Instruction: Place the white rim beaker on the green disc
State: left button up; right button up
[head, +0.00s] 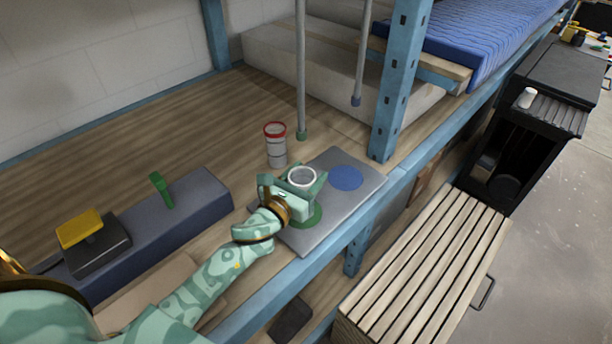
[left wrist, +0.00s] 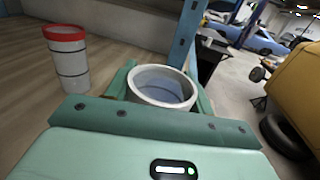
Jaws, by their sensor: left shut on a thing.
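The white rim beaker (head: 302,174) is held between the fingers of my left gripper (head: 300,182), which is shut on it. In the left wrist view the beaker's white rim (left wrist: 161,86) shows between the green fingers, and its inside looks empty. The green disc (head: 308,216) lies flat on the grey board (head: 325,215), below the gripper and partly hidden by it. In the head view the beaker appears over the board, close to the green disc; how high its base is cannot be told. My right gripper is not in view.
A blue disc (head: 345,178) is on the same board to the right. A red rim beaker (head: 275,145) stands behind the board; it also shows in the left wrist view (left wrist: 67,58). A blue shelf post (head: 398,85) and two hanging rods are nearby. A grey block (head: 165,232) lies left.

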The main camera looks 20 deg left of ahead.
pick_arm(q)
jog(key=o, duration=0.8)
jog(key=shift+f, duration=0.2)
jog(key=o, duration=0.5)
jog(key=shift+c, duration=0.2)
jog(key=shift+r, duration=0.1)
jog(key=shift+r, duration=0.25)
jog(key=s+a+b, duration=0.1)
jog(key=s, duration=1.1)
jog(key=shift+a, duration=0.2)
